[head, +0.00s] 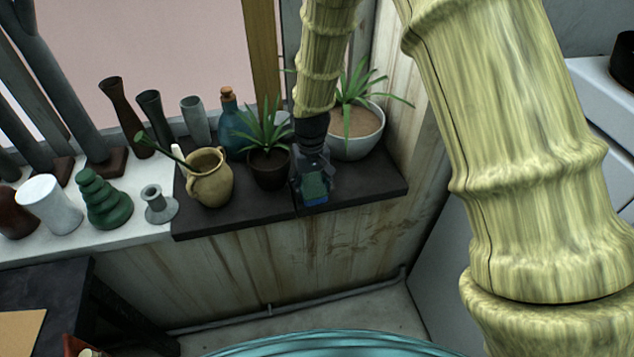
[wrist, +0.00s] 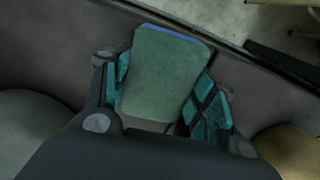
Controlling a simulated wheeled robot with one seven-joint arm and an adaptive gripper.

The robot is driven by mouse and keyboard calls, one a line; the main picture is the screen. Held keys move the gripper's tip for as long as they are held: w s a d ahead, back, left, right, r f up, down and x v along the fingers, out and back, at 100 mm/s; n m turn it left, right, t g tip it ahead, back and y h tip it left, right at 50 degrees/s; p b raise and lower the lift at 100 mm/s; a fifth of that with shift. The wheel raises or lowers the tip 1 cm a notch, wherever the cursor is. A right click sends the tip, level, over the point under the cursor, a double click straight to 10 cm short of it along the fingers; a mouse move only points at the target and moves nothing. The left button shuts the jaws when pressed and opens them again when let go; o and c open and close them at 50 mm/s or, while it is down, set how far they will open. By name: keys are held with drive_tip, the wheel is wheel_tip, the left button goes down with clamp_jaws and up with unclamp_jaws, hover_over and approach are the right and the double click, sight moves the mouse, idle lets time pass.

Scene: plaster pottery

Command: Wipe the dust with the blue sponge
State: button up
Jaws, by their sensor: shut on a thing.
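My gripper (head: 312,178) is over the front part of the dark window ledge (head: 375,187), pointing down. It is shut on the sponge (head: 314,191), which shows a green face and a thin blue edge. In the wrist view the sponge (wrist: 166,75) sits between the two teal-padded fingers of my gripper (wrist: 168,92), its blue edge at the far end. The ledge also shows in the wrist view (wrist: 55,40) as a plain dark surface beyond the sponge. I cannot tell whether the sponge touches the ledge. No dust is clearly distinguishable in either view.
A spiky plant in a dark pot (head: 270,171) stands close left of my gripper, with a tan jug (head: 211,183) further left. A pale planter (head: 361,145) stands behind right. A blue bottle (head: 232,137) and several vases stand behind. The ledge's right front is clear.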

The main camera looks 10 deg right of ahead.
sight(312, 184)
drive_tip(key=shift+d+r+p, duration=0.1)
drive_tip(key=shift+r+p, duration=2.4)
drive_tip(key=shift+r, duration=1.25)
